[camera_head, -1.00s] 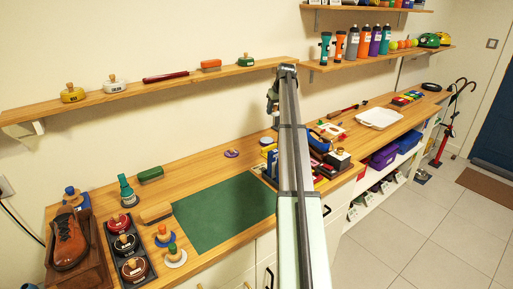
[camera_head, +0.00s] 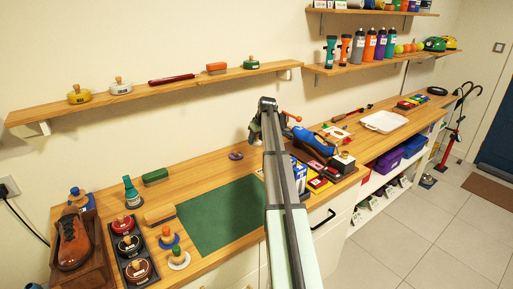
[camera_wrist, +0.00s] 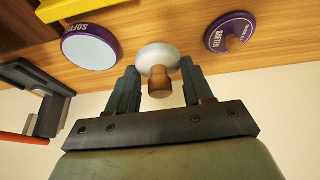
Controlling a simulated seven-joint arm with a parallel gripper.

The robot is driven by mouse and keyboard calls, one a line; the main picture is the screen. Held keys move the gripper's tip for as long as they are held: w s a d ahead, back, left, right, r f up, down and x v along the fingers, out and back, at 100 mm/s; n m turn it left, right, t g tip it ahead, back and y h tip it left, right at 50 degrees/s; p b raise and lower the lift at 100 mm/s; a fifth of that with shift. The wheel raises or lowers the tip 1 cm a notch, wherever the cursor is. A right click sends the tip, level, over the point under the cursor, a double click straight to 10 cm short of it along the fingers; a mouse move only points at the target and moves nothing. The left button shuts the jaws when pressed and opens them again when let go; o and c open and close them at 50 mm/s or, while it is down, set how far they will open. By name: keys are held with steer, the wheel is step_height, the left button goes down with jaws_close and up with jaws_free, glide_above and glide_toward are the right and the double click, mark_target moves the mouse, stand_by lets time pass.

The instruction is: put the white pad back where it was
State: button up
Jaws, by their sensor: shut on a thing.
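In the wrist view, my gripper (camera_wrist: 157,88) is shut on the wooden handle of the white pad (camera_wrist: 158,53). The round white pad shows just beyond the fingertips. Whether it touches the wooden counter is unclear. An open purple tin (camera_wrist: 90,48) with a pale filling, labelled SOFTEN, is on its left. A purple lid (camera_wrist: 228,33) with a knob lies on its right.
A green mat (camera_head: 222,213) lies left of my arm. Pads with wooden or coloured knobs stand at the left, including a white-based one (camera_head: 179,259) with a green knob. A shelf (camera_head: 190,78) runs above.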

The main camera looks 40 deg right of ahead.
mark_target(258, 142)
steer(key=shift+f, duration=2.15)
steer(key=shift+f, duration=0.15)
steer(key=o, duration=0.9)
steer(key=v, duration=1.2)
